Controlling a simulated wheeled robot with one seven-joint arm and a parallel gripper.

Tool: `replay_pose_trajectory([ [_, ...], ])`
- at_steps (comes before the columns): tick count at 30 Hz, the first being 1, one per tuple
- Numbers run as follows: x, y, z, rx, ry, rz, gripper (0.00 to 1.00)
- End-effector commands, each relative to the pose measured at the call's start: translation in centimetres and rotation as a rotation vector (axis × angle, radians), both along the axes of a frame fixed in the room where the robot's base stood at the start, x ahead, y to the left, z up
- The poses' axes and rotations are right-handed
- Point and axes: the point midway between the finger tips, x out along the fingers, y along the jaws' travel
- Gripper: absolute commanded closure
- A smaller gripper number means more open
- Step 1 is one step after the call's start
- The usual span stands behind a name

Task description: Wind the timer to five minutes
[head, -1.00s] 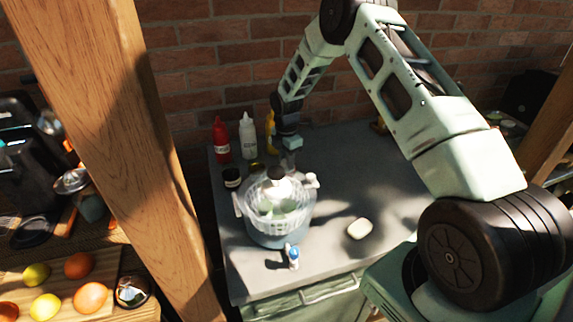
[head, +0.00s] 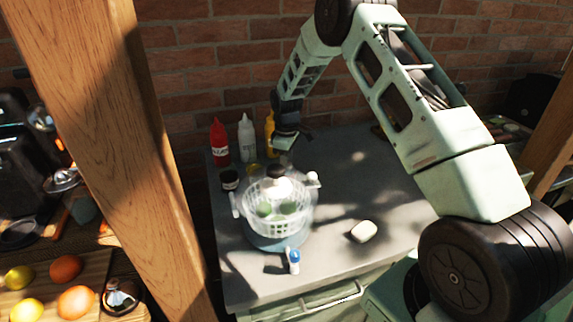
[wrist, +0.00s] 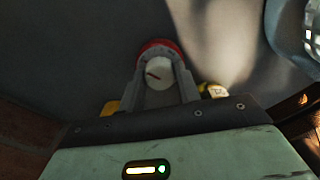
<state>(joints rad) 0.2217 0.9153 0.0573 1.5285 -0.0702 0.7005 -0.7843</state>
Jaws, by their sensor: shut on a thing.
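The timer (wrist: 158,47) shows in the wrist view as a round red body with a white dial knob (wrist: 158,72) carrying a short dark red mark. My gripper (wrist: 162,84) has one finger on each side of the knob and is shut on it. The mark slants between the fingers; I cannot read the minutes. In the head view my gripper (head: 285,141) is low over the back of the grey table (head: 340,185), behind the clear bowl. I cannot make out the timer there.
Red (head: 219,143), white (head: 246,139) and yellow (head: 270,127) bottles stand behind, near the brick wall. A white block (head: 363,231) and small blue-white bottle (head: 293,261) are nearer. The table's right side is mostly clear.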

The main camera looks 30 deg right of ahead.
Motion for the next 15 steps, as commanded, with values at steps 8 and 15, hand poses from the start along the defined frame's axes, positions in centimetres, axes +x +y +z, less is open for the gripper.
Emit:
replay_pose_trajectory([
  [8, 0.09, 0.04, 0.05, 0.0, -0.003, -0.133, 0.9],
  [15, 0.11, 0.03, 0.12, 0.0, -0.004, -0.179, 0.9],
])
